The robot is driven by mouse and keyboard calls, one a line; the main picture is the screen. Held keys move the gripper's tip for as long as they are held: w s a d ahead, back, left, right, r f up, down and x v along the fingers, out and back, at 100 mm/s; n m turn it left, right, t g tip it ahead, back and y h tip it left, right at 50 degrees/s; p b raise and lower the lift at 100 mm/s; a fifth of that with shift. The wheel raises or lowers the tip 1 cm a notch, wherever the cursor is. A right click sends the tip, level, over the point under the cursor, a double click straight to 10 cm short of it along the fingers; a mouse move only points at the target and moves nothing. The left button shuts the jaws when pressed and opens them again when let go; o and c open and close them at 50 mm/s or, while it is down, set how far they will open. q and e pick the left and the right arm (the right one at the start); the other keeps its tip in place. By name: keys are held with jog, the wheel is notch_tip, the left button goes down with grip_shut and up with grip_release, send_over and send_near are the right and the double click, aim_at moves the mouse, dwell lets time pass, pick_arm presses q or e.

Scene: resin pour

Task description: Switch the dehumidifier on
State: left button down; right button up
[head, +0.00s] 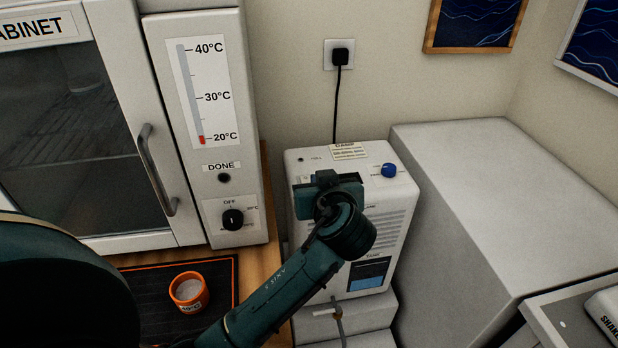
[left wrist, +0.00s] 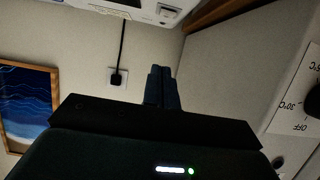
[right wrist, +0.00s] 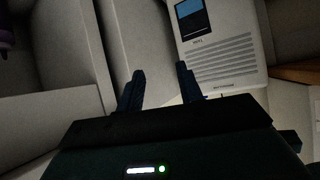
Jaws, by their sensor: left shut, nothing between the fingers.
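The dehumidifier (head: 300,205) is a white box against the wall, with a blue knob (head: 389,170) at the right of its top, a label, a vented front and a blue tank window. My left gripper (head: 325,180) is over its upper left part, to the left of the knob and apart from it. In the left wrist view the left gripper's fingers (left wrist: 162,87) are together and empty; part of the dehumidifier (left wrist: 148,10) shows at the top edge. My right gripper (right wrist: 160,82) is open and empty, with the dehumidifier's front (right wrist: 222,60) beyond it. It is not in the head view.
A cabinet (head: 158,110) with a thermometer panel and black dial (head: 232,219) stands at left. An orange cup (head: 189,292) sits on a dark mat (head: 150,330). A black plug (head: 340,56) is in the wall socket. A large grey block (head: 480,190) stands at right.

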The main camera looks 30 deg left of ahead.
pick_arm(q)
jog(key=p, duration=0.1)
send_over(307, 181)
jog(key=s+d, duration=0.2)
jog(key=s, duration=0.1)
jog(key=f, duration=0.3)
jog(key=shift+w+f, duration=0.15)
jog(key=shift+w, duration=0.05)
notch_tip(307, 181, down, 3)
jog(key=shift+f+p, duration=0.2)
jog(key=shift+p, duration=0.15)
jog(key=shift+s+d+f, duration=0.1)
jog(key=shift+f, duration=0.3)
pick_arm(e)
jog(key=shift+s+d, duration=0.2)
jog(key=shift+d, duration=0.25)
pick_arm(q)
jog(key=shift+f, duration=0.1)
